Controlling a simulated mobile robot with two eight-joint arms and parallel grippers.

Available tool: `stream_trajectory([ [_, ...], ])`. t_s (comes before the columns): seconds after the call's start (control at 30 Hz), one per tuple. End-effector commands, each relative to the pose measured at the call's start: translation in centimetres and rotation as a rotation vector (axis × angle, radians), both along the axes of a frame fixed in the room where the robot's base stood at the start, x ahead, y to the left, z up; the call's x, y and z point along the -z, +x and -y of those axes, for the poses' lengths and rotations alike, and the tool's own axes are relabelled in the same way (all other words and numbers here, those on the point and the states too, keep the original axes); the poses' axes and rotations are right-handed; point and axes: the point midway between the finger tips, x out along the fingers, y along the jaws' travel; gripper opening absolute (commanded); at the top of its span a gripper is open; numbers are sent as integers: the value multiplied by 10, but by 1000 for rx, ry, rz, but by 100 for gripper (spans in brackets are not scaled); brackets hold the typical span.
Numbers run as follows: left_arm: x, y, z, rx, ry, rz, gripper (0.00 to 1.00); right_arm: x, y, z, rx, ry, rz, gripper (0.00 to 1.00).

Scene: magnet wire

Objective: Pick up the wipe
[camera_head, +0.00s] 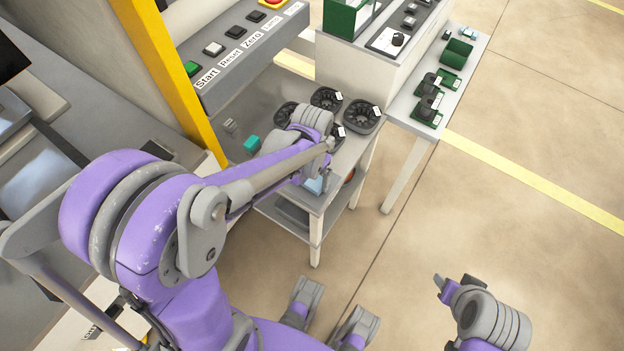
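A light blue patch (315,185), which looks like the wipe, lies near the front corner of the small grey table (322,202). It is small and partly covered by my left arm. My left gripper (322,165) is over the same corner, close to the blue patch. Its fingers are mostly hidden by my own arm, so I cannot tell whether they are open or touch the wipe. My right gripper (445,288) is low at the bottom right, over bare floor and away from the tables. Its finger opening is not clear.
Several black spools (362,116) stand on the small table behind my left wrist. A teal block (252,143) lies to the left. A button panel (238,52) rises behind. A white side table (402,108) holds green parts. The floor at right is clear.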

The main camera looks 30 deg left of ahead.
Motion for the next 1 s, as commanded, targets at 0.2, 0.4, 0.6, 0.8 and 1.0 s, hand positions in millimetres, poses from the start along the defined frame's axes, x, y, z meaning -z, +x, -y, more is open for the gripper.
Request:
stream_trajectory([
  [0.2, 0, 0, 0, 0, 0, 0, 40, 0, 0, 0, 0, 0, 0, 50],
  [0.4, -4, 0, 0, 0, 0, 0, 40, -1, 0, 0, 0, 0, 0, 50],
  [0.6, -37, 0, 0, 0, 0, 1, 40, -9, 1, 0, 0, 0, 3, 50],
  [0.8, -77, 0, 0, 0, 0, 0, 40, -16, 1, 0, 0, 0, 5, 50],
  [1.0, -98, 0, 0, 0, 0, 0, 40, -19, 2, 0, 0, 0, 6, 50],
])
